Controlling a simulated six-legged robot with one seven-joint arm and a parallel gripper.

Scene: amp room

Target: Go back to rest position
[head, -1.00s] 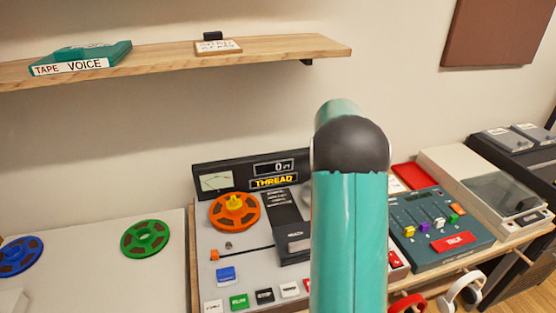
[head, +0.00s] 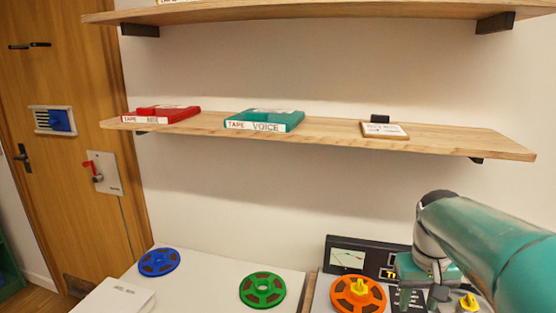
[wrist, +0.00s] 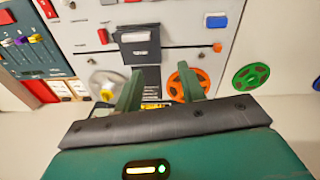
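My gripper (head: 424,298) hangs in front of the tape machine at the lower right of the head view, with my teal arm reaching in from the right edge. In the wrist view, my gripper (wrist: 160,88) has its two green fingers spread apart with nothing seen between them. The tape machine (wrist: 180,50) lies beyond the fingers, seen upside down. Its orange reel (head: 358,294) sits left of my gripper in the head view and also shows in the wrist view (wrist: 188,83). My arm and gripper hide part of the machine's display.
A wooden shelf (head: 330,138) holds a red tape box (head: 160,113), a teal tape box (head: 264,120) and a small card (head: 384,130). A blue reel (head: 159,262) and a green reel (head: 262,290) lie on the white table. A wooden door (head: 55,170) stands at left.

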